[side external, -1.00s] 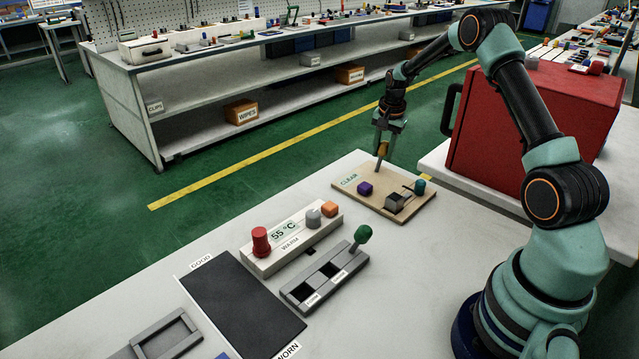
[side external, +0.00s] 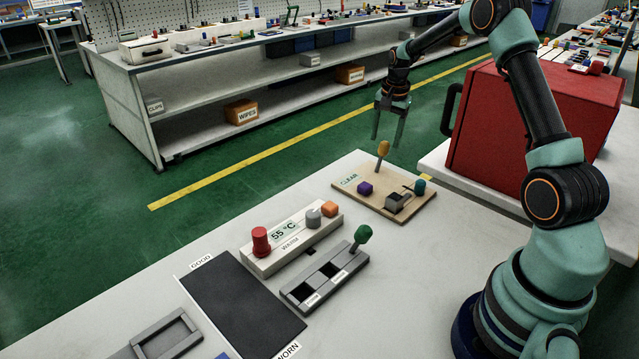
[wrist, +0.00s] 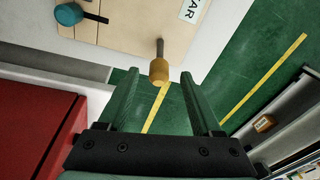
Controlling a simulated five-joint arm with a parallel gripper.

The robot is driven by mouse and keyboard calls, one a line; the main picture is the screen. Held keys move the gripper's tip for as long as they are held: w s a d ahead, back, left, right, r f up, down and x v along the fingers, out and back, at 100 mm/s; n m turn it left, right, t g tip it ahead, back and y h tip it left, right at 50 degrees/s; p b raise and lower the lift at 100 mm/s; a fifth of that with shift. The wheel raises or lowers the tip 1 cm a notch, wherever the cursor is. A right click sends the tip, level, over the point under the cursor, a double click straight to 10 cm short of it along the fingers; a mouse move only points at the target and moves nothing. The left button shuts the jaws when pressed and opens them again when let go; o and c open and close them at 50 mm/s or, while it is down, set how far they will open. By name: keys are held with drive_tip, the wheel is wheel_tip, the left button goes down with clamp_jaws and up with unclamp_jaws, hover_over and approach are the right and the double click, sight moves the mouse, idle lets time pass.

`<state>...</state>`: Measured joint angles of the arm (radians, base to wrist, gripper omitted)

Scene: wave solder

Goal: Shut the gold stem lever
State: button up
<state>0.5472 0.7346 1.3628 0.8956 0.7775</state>
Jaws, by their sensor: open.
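The gold stem lever (side external: 383,149) stands up from the wooden board (side external: 349,197) at its far edge, nearly upright with a slight tilt. In the wrist view its gold knob (wrist: 159,71) on a grey stem shows between the lines of my two fingers, just beyond the fingertips. My gripper (side external: 388,141) is open and empty, above the lever in the side view, with its fingers apart and pointing down. I see no contact between the fingers and the knob.
The board also carries a purple knob (side external: 365,188), a grey block (side external: 395,202) and a teal knob (side external: 419,187). A red case (side external: 530,135) stands to the right. The white "55 °C" unit (side external: 290,238) and a grey slotted block with a green-knobbed lever (side external: 363,235) stand nearer.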

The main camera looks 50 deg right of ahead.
wheel_tip(320, 180, up, 7)
drive_tip(key=shift+s+a+f, duration=0.15)
drive_tip(key=shift+s+a, duration=0.15)
drive_tip(key=shift+s, duration=0.1)
